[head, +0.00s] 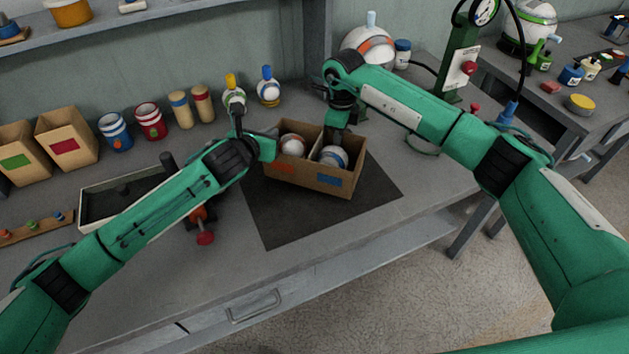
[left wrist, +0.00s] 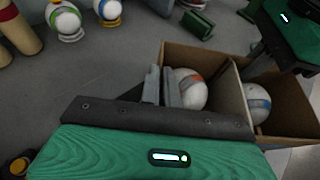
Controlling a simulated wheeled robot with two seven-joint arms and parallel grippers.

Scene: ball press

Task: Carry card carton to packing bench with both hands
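The brown card carton (head: 308,180) is on or just above the dark mat; I cannot tell which. It is open on top, with a divider between two compartments. A white ball with an orange-brown band (head: 292,145) is in the left one, and a white ball with a blue band (head: 333,157) is in the right one. My left gripper (head: 270,146) is at the carton's left wall. In the left wrist view its fingers (left wrist: 163,88) straddle that wall closely. My right gripper (head: 336,135) reaches down at the carton's far right side; its fingertips are mostly hidden.
The dark mat (head: 280,225) lies on the grey bench (head: 225,270). A shallow tray (head: 95,205) and a red-knobbed tool (head: 204,237) are left of the carton. Cans, bottles and ball stands line the back. A green gauge press (head: 461,60) and another bench (head: 590,115) are at right.

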